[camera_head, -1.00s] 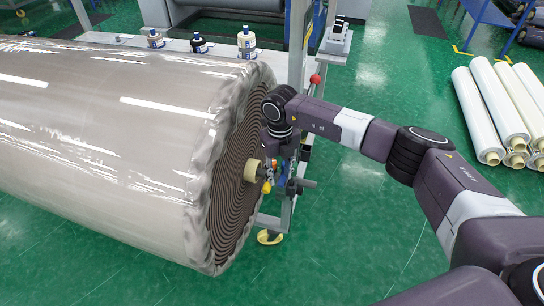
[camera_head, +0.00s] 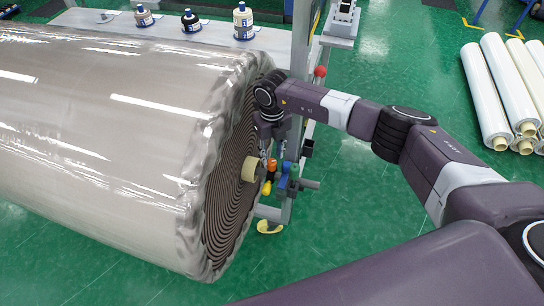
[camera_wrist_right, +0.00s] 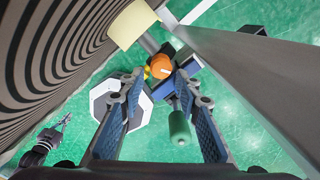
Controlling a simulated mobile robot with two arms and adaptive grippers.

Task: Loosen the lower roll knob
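An orange knob (camera_wrist_right: 161,66) sits on a small coloured fitting with yellow and blue parts, beside the core of the big wrapped roll (camera_head: 120,140). The knob also shows in the head view (camera_head: 272,165). My right gripper (camera_wrist_right: 158,84) reaches down at the roll's end. Its two blue-padded fingers are spread apart with nothing between their tips, and the knob shows just beyond them. A green cylindrical part (camera_wrist_right: 180,130) shows between the fingers, nearer the wrist. I cannot tell whether it touches a finger.
The roll's cream core (camera_head: 250,169) juts out close to the gripper. A metal stand post (camera_head: 301,45) with a red ball knob (camera_head: 320,72) rises behind my arm. White rolls (camera_head: 487,95) lie at right; green floor between is free.

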